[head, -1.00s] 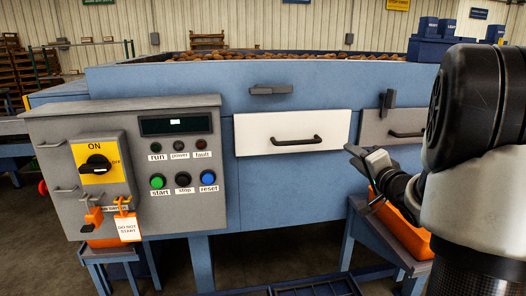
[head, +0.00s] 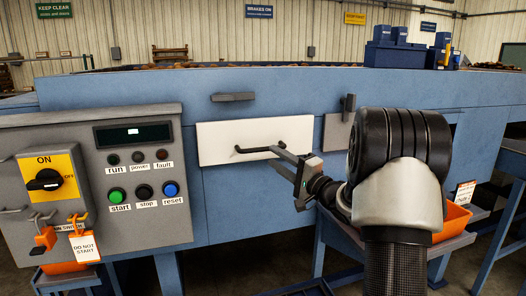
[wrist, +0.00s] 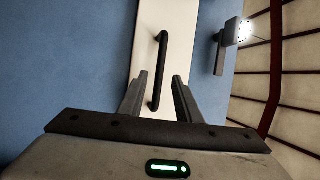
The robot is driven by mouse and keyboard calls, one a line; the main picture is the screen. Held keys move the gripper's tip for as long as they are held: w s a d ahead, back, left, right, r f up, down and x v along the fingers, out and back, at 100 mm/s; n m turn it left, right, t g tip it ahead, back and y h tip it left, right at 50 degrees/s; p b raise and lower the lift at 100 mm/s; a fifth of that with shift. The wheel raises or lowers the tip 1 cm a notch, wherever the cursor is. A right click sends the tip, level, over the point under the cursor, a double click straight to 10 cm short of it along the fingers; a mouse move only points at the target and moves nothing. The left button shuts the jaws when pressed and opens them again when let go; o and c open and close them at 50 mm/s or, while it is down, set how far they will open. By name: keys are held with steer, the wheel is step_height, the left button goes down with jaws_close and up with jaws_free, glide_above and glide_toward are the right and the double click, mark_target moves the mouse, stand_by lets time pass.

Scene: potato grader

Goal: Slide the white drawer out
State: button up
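The white drawer (head: 226,142) is set in the blue machine front, and its face looks flush with the panel. Its black bar handle (head: 259,149) runs across the middle of the face. My gripper (head: 276,156) is in front of the handle's right part. In the wrist view the white drawer (wrist: 176,19) and its handle (wrist: 160,62) show ahead, with the handle lying between the lines of the two spread fingers of my gripper (wrist: 158,84). The fingers are open and hold nothing. I cannot tell whether the handle's near end is between the fingertips.
A grey latch (head: 233,97) sits above the drawer. A grey drawer (head: 336,132) is to the right, partly behind my arm. The control box (head: 95,215) with buttons stands at the left. An orange bin (head: 452,222) is low at the right.

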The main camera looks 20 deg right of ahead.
mark_target(265, 150)
steer(key=x, duration=0.6)
steer(key=shift+w+a+r, duration=0.1)
steer(key=shift+w+a, duration=0.05)
steer(key=shift+w, duration=0.25)
jaws_close()
